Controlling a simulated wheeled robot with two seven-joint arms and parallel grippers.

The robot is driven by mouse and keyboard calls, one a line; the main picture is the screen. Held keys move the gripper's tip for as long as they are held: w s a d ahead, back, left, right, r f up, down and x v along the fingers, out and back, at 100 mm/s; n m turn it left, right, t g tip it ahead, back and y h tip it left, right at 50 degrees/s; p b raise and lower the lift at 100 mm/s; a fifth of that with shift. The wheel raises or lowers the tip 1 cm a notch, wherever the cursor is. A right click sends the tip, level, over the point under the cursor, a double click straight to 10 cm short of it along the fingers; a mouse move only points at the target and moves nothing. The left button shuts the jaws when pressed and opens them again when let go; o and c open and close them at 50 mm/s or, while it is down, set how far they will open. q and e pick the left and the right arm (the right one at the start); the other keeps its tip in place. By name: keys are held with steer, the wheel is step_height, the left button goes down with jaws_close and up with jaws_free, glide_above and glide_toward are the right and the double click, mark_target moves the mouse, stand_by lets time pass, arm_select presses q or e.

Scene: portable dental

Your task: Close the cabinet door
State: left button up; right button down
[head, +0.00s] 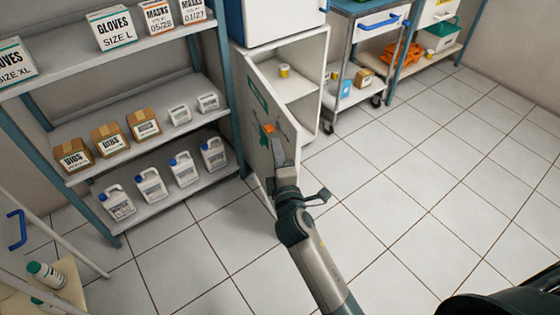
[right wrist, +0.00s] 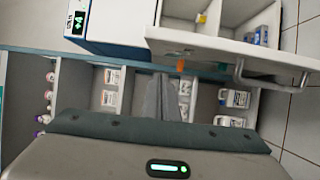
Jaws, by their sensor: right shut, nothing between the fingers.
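The white cabinet (head: 312,58) stands beside the shelf rack, and its door (head: 262,115) is open, swung out toward the rack. A green label is on the door's visible face. Inside, a small yellow item (head: 284,71) sits on a shelf. My right gripper (head: 270,133) is shut and empty in front of the door's labelled face; I cannot tell whether it touches. In the right wrist view, its grey fingers (right wrist: 167,97) are beside the door (right wrist: 225,48), left of the grey bar handle (right wrist: 268,80). My left gripper is not in view.
A shelf rack (head: 223,100) with boxes and white jugs stands at the left. A blue-and-white box (head: 272,20) is on the cabinet. A wheeled cart (head: 346,62) is to its right. The tiled floor (head: 420,190) at the right is clear.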

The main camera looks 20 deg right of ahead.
mark_target(290, 142)
steer(key=shift+w+d, duration=0.25)
steer(key=shift+d, duration=0.4)
steer(key=shift+w+d, duration=0.2)
steer(key=shift+d, duration=0.5)
steer(key=shift+w+d, duration=0.25)
steer(key=shift+d, duration=0.4)
